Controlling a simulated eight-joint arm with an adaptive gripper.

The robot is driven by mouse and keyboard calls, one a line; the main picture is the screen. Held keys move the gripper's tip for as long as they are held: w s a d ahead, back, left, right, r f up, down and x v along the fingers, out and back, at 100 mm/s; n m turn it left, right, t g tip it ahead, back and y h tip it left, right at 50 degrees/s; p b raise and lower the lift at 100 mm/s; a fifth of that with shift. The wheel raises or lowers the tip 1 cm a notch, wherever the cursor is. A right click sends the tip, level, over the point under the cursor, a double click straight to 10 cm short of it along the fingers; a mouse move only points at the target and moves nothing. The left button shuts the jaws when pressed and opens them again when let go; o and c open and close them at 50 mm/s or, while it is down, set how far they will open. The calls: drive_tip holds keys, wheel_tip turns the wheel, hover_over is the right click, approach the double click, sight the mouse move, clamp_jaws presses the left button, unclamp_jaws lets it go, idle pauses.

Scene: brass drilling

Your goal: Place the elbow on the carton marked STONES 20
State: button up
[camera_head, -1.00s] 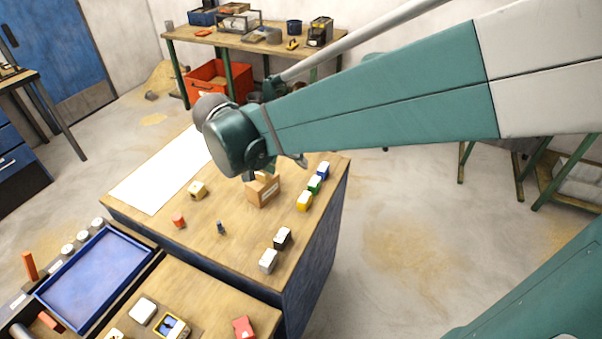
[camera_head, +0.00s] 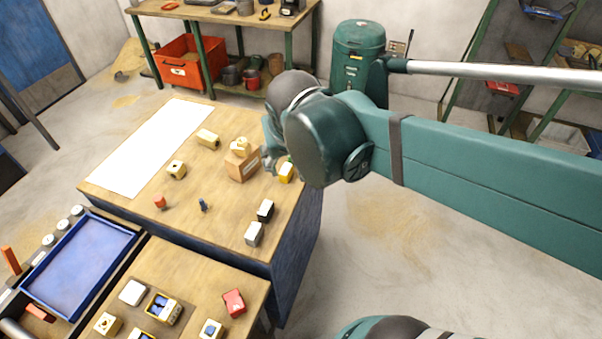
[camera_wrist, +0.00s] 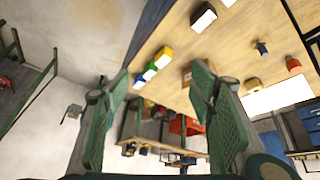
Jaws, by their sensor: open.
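A small cardboard carton (camera_head: 243,167) with a pale label stands on the wooden bench top; its lettering is too small to read. A yellowish brass fitting (camera_head: 240,147), which looks like the elbow, rests on top of the carton, apart from my gripper. My gripper (camera_wrist: 160,84) is open, with nothing between its fingers in the wrist view. In the head view it is mostly hidden behind my wrist, just right of the carton. The carton is partly hidden by a finger in the wrist view (camera_wrist: 187,77).
Two more brass pieces (camera_head: 207,138) (camera_head: 176,169) stand left of the carton. A yellow block (camera_head: 286,172) is close on its right. A white sheet (camera_head: 150,150) and blue tray (camera_head: 78,265) lie left.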

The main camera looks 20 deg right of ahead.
drive_tip(key=shift+s+a+n+t+y, duration=0.1)
drive_tip(key=shift+s+n+t+y, duration=0.4)
drive_tip(key=shift+s, duration=1)
drive_tip(key=shift+s+a+n+t+y, duration=0.1)
drive_tip(key=shift+s+n+t+y, duration=0.4)
drive_tip(key=shift+s, duration=0.95)
